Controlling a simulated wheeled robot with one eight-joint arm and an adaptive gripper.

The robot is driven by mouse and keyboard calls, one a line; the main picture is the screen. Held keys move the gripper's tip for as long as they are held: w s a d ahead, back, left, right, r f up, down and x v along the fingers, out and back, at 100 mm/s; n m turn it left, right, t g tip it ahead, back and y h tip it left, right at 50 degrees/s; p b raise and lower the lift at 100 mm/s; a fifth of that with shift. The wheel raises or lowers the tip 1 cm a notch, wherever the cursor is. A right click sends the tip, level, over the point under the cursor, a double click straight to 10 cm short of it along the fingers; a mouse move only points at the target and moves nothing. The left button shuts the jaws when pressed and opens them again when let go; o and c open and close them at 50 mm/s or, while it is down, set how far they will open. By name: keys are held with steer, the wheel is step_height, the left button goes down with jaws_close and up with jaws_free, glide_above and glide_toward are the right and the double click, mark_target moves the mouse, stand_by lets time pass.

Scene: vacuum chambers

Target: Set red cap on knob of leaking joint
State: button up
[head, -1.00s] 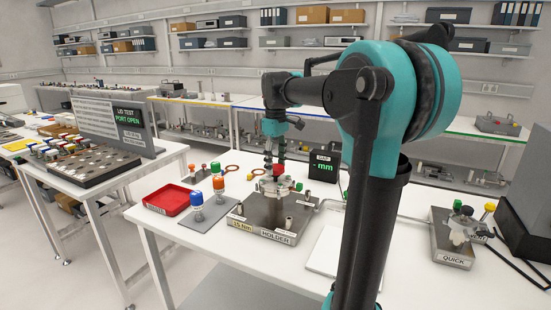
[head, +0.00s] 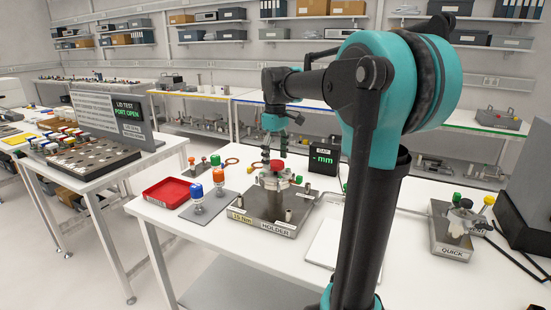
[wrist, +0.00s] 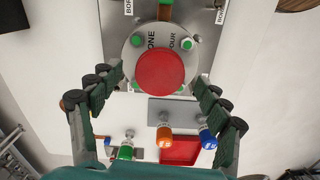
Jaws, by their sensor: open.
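A round red cap (wrist: 160,77) shows large in the wrist view, over the flanged assembly on the holder (wrist: 192,18). It hides what is directly beneath it, so I cannot tell how it is seated. Green-topped knobs (wrist: 187,44) surround it on the flange, with part of the wording readable. My gripper (wrist: 157,74) is open, its fingers apart on either side of the cap, with visible gaps. In the head view my gripper (head: 274,157) hangs just above the red parts (head: 274,180) on the holder block (head: 265,208).
A red tray (head: 168,192) and a grey plate with blue-topped (head: 197,191) and orange-topped pieces stand left of the holder. A black gauge box (head: 323,158) stands behind it. The QUICK block (head: 452,243) is at the right. A white pad (head: 325,245) lies in front.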

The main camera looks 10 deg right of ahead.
steer(key=shift+r, duration=0.15)
step_height(320, 180, up, 8)
stand_by(0.8)
